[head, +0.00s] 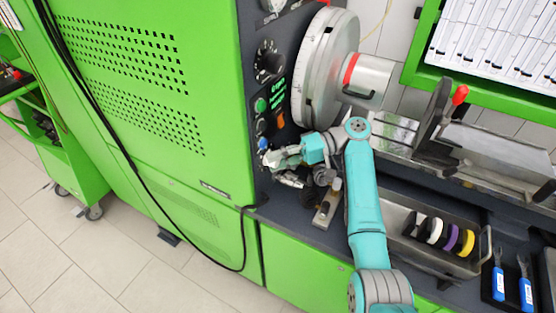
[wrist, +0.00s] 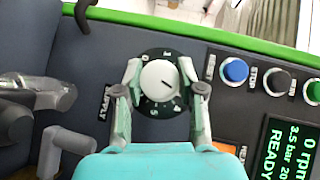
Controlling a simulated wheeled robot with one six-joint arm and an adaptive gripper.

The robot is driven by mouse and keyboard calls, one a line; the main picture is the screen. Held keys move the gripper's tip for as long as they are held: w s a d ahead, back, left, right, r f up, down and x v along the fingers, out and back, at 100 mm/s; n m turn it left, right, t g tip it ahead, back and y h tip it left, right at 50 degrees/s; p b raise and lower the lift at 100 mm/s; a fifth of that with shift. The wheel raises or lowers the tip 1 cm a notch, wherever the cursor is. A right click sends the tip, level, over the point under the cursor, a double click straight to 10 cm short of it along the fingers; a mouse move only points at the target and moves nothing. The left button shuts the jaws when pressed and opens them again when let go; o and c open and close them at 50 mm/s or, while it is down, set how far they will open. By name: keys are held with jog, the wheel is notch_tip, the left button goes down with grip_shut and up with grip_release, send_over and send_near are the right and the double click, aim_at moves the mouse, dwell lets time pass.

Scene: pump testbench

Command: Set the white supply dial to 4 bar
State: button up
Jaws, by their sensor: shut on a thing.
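The white supply dial (wrist: 158,78) has a round white knob on a dark numbered scale, with a "SUPPLY" label at its left in the wrist view. My gripper (wrist: 160,73) has one finger on each side of the knob and is shut on it. A short dark mark on the knob points to the lower right in the wrist view. The display (wrist: 290,145) shows 0 rpm, 3.5 bar and READY.
A blue button (wrist: 235,71), a black knob (wrist: 277,82) and a green button (wrist: 312,91) sit beside the dial. Metal fittings (wrist: 65,150) jut out at the left in the wrist view. A tray (head: 420,258) with coloured rings lies right of my arm.

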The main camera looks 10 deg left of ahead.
jog(key=shift+a, duration=0.15)
jog(key=o, duration=1.1)
jog(key=shift+o, duration=0.2)
